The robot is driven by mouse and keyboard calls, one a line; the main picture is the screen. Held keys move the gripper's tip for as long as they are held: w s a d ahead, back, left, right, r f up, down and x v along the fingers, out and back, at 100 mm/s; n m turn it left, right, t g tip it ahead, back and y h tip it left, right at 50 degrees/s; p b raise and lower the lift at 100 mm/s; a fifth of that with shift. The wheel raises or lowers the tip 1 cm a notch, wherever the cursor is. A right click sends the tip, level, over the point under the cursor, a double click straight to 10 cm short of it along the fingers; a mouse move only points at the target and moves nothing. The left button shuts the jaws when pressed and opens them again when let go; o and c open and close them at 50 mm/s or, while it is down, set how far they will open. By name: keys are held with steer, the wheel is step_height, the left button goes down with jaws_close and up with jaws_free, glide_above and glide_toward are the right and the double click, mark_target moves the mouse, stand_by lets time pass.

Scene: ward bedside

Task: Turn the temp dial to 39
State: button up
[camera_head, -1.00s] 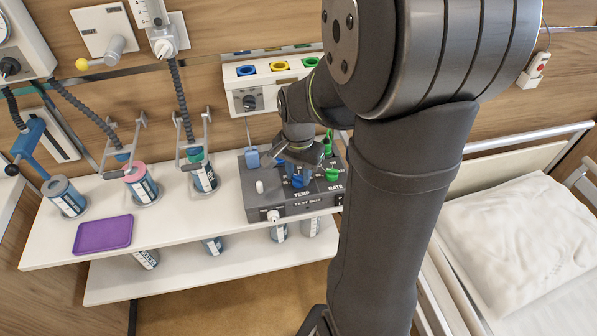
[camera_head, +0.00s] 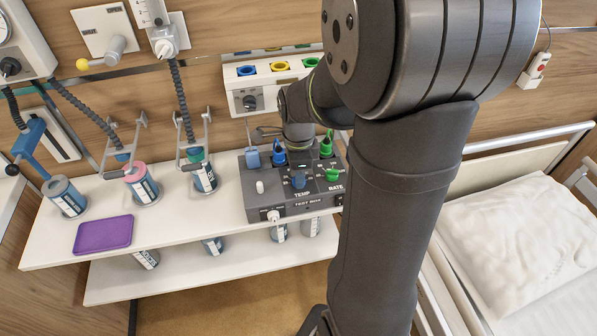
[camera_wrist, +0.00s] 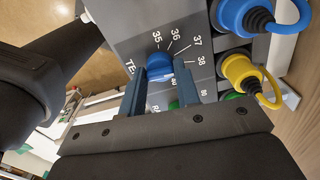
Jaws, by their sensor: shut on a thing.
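The blue temp dial (camera_wrist: 158,62) sits on the grey test box (camera_wrist: 130,40) in the wrist view. My gripper (camera_wrist: 160,72) is shut on the dial, with one blue finger on each side of it. The marks 35, 36, 37 and 38 show around the dial. The 39 mark and the dial's pointer cannot be made out. In the head view the test box (camera_head: 290,209) stands on the shelf, with the dial (camera_head: 299,181) above the word TEMP. My wrist comes down from behind the dial there.
The green rate dial (camera_head: 332,174) is just right of the temp dial. A blue plug (camera_wrist: 240,15) and a yellow plug (camera_wrist: 240,72) with cable loops stand close behind. A purple tray (camera_head: 103,235) lies at left. Shelf (camera_head: 210,225) left of the box is mostly clear.

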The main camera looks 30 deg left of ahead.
steer(key=m, duration=0.3)
steer(key=shift+m, duration=2.3)
steer(key=o, duration=1)
steer(key=shift+c, duration=0.2)
step_height(320, 180, up, 18)
steer(key=shift+f, duration=0.25)
steer(key=shift+f, duration=0.1)
step_height(320, 180, down, 17)
steer(key=shift+f, duration=0.15)
